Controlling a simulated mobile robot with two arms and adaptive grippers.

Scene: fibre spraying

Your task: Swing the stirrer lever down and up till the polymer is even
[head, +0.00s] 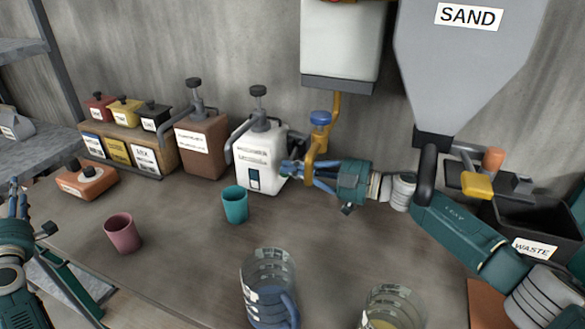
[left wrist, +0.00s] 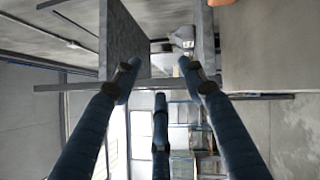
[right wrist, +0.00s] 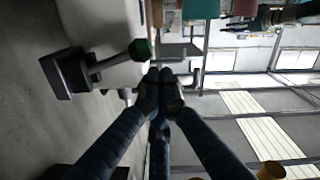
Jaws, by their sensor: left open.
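A white container (head: 258,158) with a small label stands at the back middle; its text is too small to read. It has a black knob (head: 258,91) on top and a bent grey metal arm (head: 240,133). I cannot tell which part is the stirrer lever, and the polymer inside is hidden. My right gripper (head: 286,168) is at the container's right side. My left gripper (head: 15,184) is open and empty at the far left.
A brown container (head: 203,150) stands left of the white one. A yellow pipe with a blue valve (head: 320,118) hangs close to my right gripper. A teal cup (head: 235,205), a pink cup (head: 122,234) and clear jugs (head: 268,275) stand in front. A waste bin (head: 535,218) is right.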

